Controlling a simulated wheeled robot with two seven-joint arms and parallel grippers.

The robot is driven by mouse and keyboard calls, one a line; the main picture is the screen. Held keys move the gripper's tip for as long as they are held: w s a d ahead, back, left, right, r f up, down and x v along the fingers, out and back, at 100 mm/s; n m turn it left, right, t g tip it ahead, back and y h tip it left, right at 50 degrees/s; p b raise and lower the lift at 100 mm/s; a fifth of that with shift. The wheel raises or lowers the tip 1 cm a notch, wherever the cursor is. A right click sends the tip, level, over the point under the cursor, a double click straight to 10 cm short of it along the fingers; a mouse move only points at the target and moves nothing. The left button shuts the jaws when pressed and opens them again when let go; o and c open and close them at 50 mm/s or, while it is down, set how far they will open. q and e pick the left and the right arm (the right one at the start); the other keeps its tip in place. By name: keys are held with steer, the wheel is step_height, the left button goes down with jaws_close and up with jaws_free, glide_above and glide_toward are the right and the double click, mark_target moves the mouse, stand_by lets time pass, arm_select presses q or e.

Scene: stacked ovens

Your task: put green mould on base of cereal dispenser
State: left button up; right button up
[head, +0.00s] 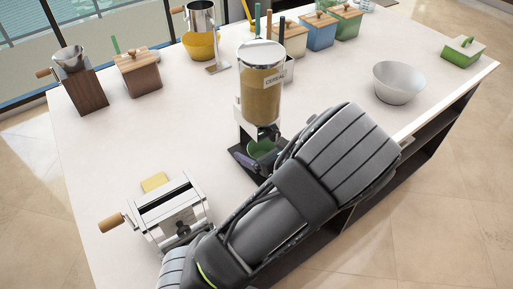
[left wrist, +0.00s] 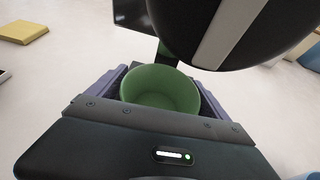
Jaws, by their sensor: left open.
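The cereal dispenser (head: 261,88) stands upright on the white counter, with a clear cylinder labelled CEREAL and a dark spout. The green mould (head: 261,149) is a small round cup below the spout, at the dispenser's dark foot. In the left wrist view the mould (left wrist: 160,88) sits upright and empty between the purple-grey fingers of my left gripper (left wrist: 157,92). The fingers are apart, one on each side of it. In the head view my left gripper (head: 256,161) is low by the dispenser, partly hidden by my arm. The mould's underside is hidden. My right gripper is not in view.
A pasta machine (head: 170,211) and a yellow block (head: 154,182) are left of my arm. Several wooden-lidded canisters (head: 320,32) line the back. The counter's left middle is clear.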

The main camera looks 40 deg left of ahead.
arm_select(q)
steer(key=shift+r, duration=0.2)
steer(key=shift+d, duration=0.45)
steer(key=b+v, duration=0.1)
steer(key=v, duration=1)
steer(key=shift+r, duration=0.2)
stand_by(0.6)
